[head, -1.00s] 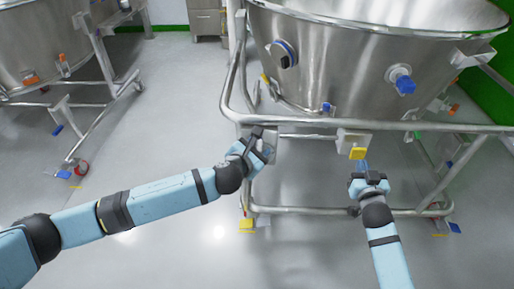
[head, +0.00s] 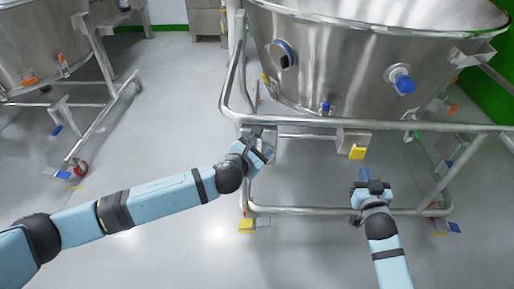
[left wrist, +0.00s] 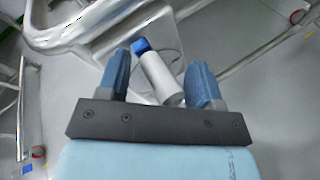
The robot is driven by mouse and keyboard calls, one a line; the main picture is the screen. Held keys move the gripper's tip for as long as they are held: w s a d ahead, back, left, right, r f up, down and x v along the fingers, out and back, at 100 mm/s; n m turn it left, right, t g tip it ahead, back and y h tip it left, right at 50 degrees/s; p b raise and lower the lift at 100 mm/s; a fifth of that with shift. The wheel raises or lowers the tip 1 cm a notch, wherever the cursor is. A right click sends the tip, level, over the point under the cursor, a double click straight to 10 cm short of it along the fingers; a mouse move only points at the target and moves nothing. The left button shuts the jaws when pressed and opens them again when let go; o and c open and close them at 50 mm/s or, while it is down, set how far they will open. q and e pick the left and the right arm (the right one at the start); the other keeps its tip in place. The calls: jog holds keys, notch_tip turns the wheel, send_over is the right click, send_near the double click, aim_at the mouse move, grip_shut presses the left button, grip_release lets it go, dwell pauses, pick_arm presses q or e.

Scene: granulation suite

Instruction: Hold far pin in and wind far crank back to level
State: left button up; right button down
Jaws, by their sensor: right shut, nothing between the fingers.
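My left gripper (head: 268,150) is up against a grey housing under the left end of the vessel frame's rail. In the left wrist view its blue fingers (left wrist: 160,80) are spread, with a pale cylinder with a blue cap (left wrist: 158,72) between or just beyond them; I cannot tell whether this is the far pin. A yellow grip (head: 357,153) hangs below a grey box (head: 353,137) further right on the rail; it may be the crank's handle. My right gripper (head: 363,176) is shut and empty, just below the yellow grip and apart from it.
The large steel vessel (head: 340,60) stands above the tubular frame (head: 300,208), with blue knobs on its side. A second vessel (head: 45,40) on a wheeled frame stands at the left. The grey floor (head: 150,140) between them is open.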

pick_arm(q)
jog(key=shift+s, duration=0.1)
jog(key=s, duration=1)
dwell(0.6)
